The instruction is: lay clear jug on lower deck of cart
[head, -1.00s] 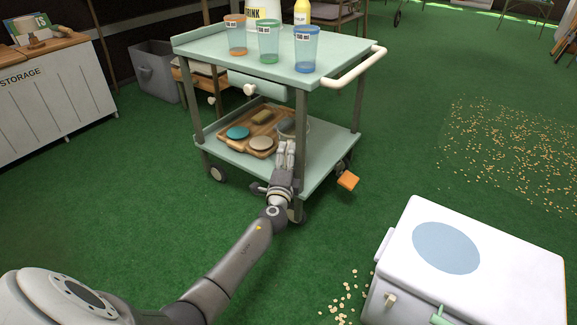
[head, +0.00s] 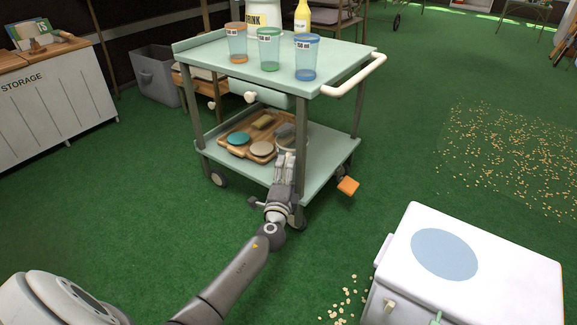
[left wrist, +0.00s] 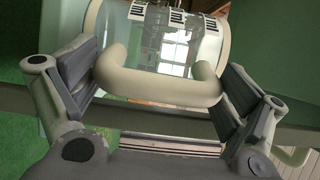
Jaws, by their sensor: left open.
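The clear jug (left wrist: 150,40) fills the upper part of the left wrist view, with its cream handle (left wrist: 160,90) toward me. My left gripper (left wrist: 160,105) is open, its two fingers apart on either side of the handle. In the head view my left gripper (head: 285,160) is at the front of the cart's lower deck (head: 335,155), by the front corner post. The jug is mostly hidden there behind the fingers and post; I cannot tell exactly how it rests. My right gripper is not in view.
A wooden tray (head: 233,146) with round items and a small block lies on the lower deck, left of the jug. Several cups stand on the cart's top (head: 205,55). An orange block (head: 348,186) is by the right wheel. A white box (head: 490,265) is at right.

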